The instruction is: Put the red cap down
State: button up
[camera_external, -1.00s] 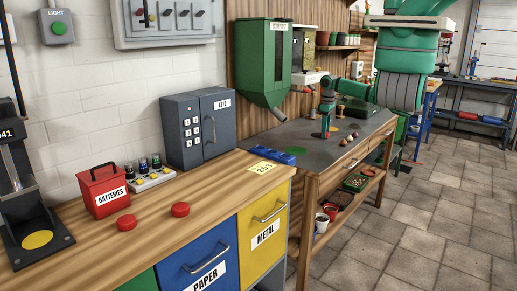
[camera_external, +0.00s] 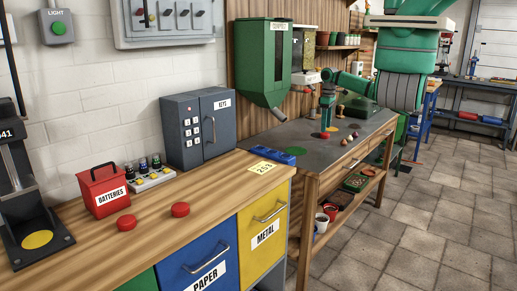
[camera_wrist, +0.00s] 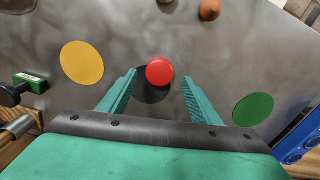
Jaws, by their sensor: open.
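A red round cap (camera_wrist: 160,71) rests on the grey bench top at the edge of a black disc (camera_wrist: 153,88), partly covering it in the wrist view. In the external view the red cap (camera_external: 324,135) shows on the bench just under my gripper (camera_external: 327,123). My gripper (camera_wrist: 158,80) is open, with its two green fingers spread to either side of the cap and clear of it. A yellow disc (camera_wrist: 82,62) lies left of the black disc and a green disc (camera_wrist: 253,109) lies right.
A blue item (camera_external: 284,151) lies near the bench's left end. Small round objects (camera_external: 350,137) sit right of the cap. A green hopper (camera_external: 266,60) hangs on the wall left of my arm. Two red discs (camera_external: 180,209) lie on the wooden counter.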

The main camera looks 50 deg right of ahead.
notch_tip(320, 180, up, 8)
jog(key=shift+r, duration=0.2)
dwell(0.6)
